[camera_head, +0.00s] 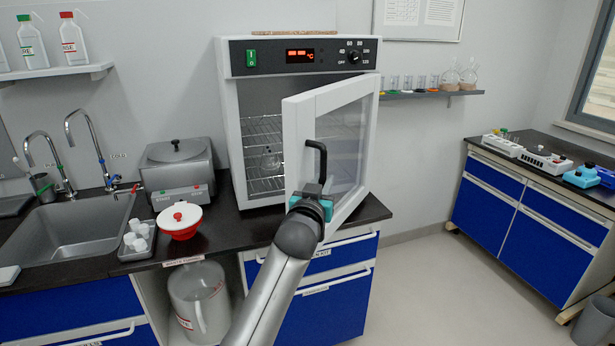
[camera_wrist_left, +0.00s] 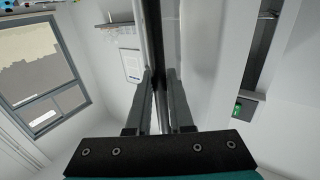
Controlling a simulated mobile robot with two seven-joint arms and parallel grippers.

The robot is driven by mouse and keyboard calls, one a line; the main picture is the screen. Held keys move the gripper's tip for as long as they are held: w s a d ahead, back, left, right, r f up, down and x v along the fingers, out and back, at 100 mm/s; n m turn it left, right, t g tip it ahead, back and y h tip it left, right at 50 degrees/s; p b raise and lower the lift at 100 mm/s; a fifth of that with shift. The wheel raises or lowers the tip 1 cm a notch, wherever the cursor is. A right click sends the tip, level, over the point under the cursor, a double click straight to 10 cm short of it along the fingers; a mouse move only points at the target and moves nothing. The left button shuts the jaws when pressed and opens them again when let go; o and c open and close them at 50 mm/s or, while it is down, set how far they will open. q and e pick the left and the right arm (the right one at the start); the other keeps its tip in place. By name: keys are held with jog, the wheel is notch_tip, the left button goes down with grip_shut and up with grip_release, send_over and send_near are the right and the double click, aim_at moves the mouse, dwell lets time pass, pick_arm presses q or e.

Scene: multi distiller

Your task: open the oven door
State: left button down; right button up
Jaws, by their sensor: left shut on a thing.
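The white oven (camera_head: 230,120) stands on the dark counter, its front panel lit with a red display. Its glass-windowed door (camera_head: 300,125) is partly open, swung out toward me with its hinge on the right. A wire rack and a glass flask (camera_head: 270,161) show inside. The black door handle (camera_head: 323,160) is on the door's outer face. My left gripper (camera_head: 317,186) is at the lower part of the handle. In the left wrist view its fingers (camera_wrist_left: 163,100) are shut on the dark handle bar (camera_wrist_left: 155,50). My right gripper is in neither view.
A grey lidded bath (camera_head: 177,165), a red-and-white bowl (camera_head: 181,220) and a sink (camera_head: 75,235) lie left of the oven. Shelf glassware (camera_head: 448,80) is on the wall at right. Open floor (camera_head: 450,270) lies right of the counter, before another blue cabinet (camera_head: 530,215).

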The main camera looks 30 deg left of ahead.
pick_arm(q)
jog(key=w+d, duration=0.1)
jog(key=d, duration=0.5)
jog(key=shift+d, duration=0.25)
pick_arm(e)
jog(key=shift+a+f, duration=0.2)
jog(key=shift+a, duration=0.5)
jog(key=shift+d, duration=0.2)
pick_arm(q)
jog(key=c, duration=1.1)
grip_release()
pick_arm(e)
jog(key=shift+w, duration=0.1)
pick_arm(q)
jog(key=shift+v, duration=3.75)
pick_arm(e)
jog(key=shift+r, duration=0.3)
